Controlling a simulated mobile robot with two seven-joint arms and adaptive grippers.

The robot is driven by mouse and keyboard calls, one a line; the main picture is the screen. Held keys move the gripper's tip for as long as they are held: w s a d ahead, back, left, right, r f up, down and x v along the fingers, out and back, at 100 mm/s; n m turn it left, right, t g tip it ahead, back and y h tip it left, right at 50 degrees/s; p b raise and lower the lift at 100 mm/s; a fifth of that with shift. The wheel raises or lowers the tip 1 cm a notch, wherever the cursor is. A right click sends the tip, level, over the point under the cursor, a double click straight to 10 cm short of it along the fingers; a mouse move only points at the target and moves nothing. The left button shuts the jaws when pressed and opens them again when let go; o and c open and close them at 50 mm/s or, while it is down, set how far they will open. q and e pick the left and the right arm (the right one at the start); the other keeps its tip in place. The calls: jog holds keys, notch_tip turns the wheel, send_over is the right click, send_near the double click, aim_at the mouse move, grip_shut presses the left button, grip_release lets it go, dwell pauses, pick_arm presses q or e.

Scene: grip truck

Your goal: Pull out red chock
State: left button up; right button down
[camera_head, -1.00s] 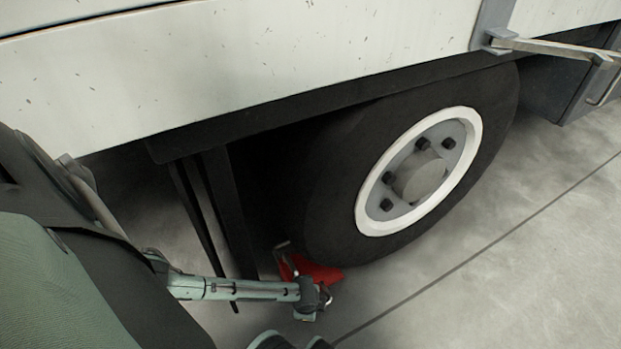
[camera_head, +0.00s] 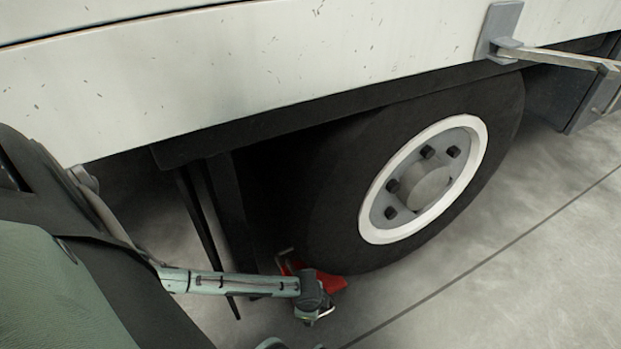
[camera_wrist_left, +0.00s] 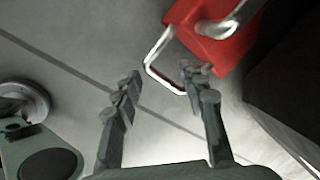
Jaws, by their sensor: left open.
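The red chock (camera_head: 331,281) sits on the floor against the lower left of the truck's tyre (camera_head: 330,215). It is partly hidden behind my left gripper (camera_head: 318,314). In the left wrist view the chock (camera_wrist_left: 222,48) is at the upper right, with a bent metal handle (camera_wrist_left: 151,65) sticking out toward my gripper. My left gripper also shows in that view (camera_wrist_left: 160,82), open and empty. The handle's loop lies ahead of the gap between the fingertips, and its lower end overlaps the right fingertip in the picture. I cannot tell if they touch. My right gripper is not in view.
The truck's pale side panel (camera_head: 230,75) hangs over the wheel. Dark upright parts (camera_head: 232,215) stand under the truck, left of the chock and just beyond my left arm. The concrete floor (camera_head: 480,290) to the right is clear.

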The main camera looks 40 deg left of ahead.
pick_arm(q)
jog(key=shift+w+a+v, duration=0.1)
jog(key=shift+w+v, duration=0.05)
jog(key=shift+v, duration=0.85)
jog(key=shift+w+a+v, duration=0.1)
jog(key=shift+w+v, duration=0.1)
jog(key=shift+v, duration=0.75)
jog(key=shift+r, duration=0.1)
